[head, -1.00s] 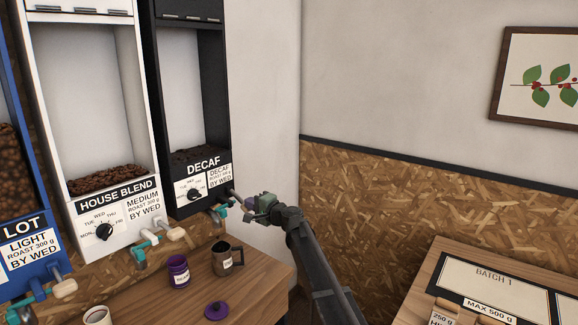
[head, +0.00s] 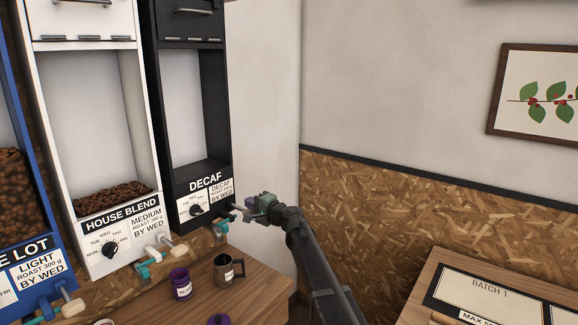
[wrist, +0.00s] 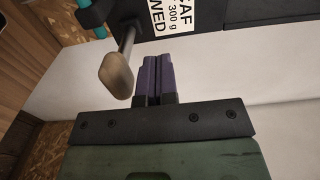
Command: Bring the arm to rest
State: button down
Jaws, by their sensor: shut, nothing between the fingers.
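My gripper (head: 248,209) is shut and empty, held out in the air at the lower right corner of the black DECAF dispenser (head: 183,213). In the wrist view, the two purple fingers of my gripper (wrist: 155,60) lie together with nothing between them. A wooden-ended lever (wrist: 116,75) of the dispenser is just left of the fingers there. I cannot tell whether they touch. My arm reaches up from the bottom of the head view.
The white HOUSE BLEND dispenser (head: 115,225) and a blue dispenser (head: 40,262) stand to the left. A purple jar (head: 181,284) and a dark mug (head: 229,272) stand on the wooden counter below. A batch board (head: 490,290) lies at the right.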

notch_tip(320, 180, up, 3)
jog(key=shift+r+p, duration=0.1)
jog(key=shift+p, duration=0.85)
jog(key=shift+f, duration=0.2)
jog(key=s+d+f+n+g+h, duration=0.2)
jog(key=s+f+n+g, duration=0.25)
jog(key=s, duration=0.45)
jog(key=s+d+f+n+g+h, duration=0.25)
jog(key=s+f, duration=0.35)
jog(key=s, duration=0.3)
jog(key=s+d+f+g+h, duration=0.1)
jog(key=s+d+f+h, duration=0.2)
jog(key=s+d, duration=0.5)
jog(key=s+d+f+g+h+b, duration=0.1)
jog(key=s+d+f+h, duration=0.2)
jog(key=s+d, duration=0.5)
jog(key=s+d+f+g+h+b, duration=0.1)
jog(key=s+d+f+g+h, duration=0.1)
jog(key=s+d, duration=0.7)
jog(key=shift+s+f+n+h, duration=0.3)
jog(key=shift+s+f+h, duration=0.1)
jog(key=shift+h, duration=0.45)
